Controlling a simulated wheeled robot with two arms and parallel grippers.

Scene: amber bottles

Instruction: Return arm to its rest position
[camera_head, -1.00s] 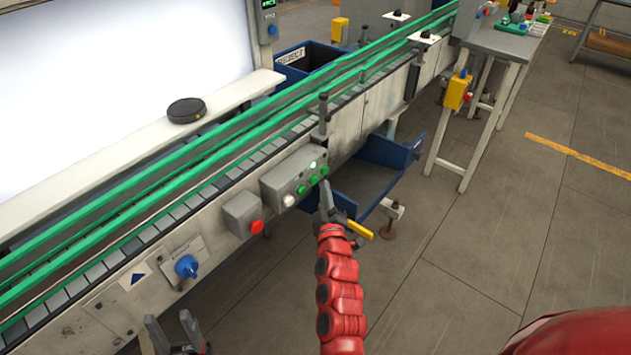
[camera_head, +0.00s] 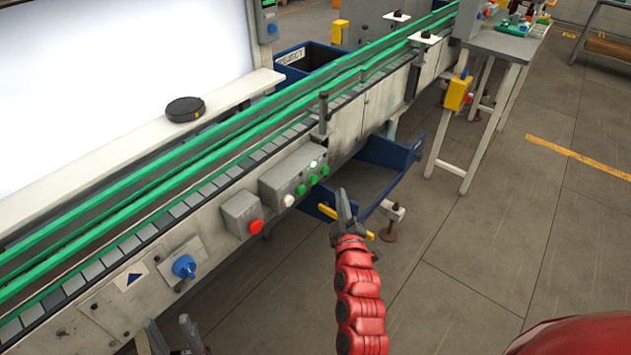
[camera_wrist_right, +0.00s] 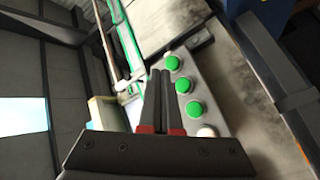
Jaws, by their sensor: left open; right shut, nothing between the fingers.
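My right gripper (camera_head: 343,206) is at the end of the red arm in the head view. It is shut with nothing in it, out in front of the conveyor and to the right of the grey button box (camera_head: 287,177). In the right wrist view its fingers (camera_wrist_right: 164,75) lie together, with the green buttons (camera_wrist_right: 183,86) of the box beyond and beside them. My left gripper (camera_head: 168,338) shows at the bottom edge of the head view, low by the conveyor's side. Its fingers are spread and empty, and its arm is out of frame.
The conveyor (camera_head: 118,261) with green rails runs diagonally. A red button (camera_head: 256,226) and a blue knob (camera_head: 184,267) stick out from its side. A dark blue bin (camera_head: 392,152) stands beneath it. A black puck (camera_head: 185,109) lies on the white ledge. The floor at right is open.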

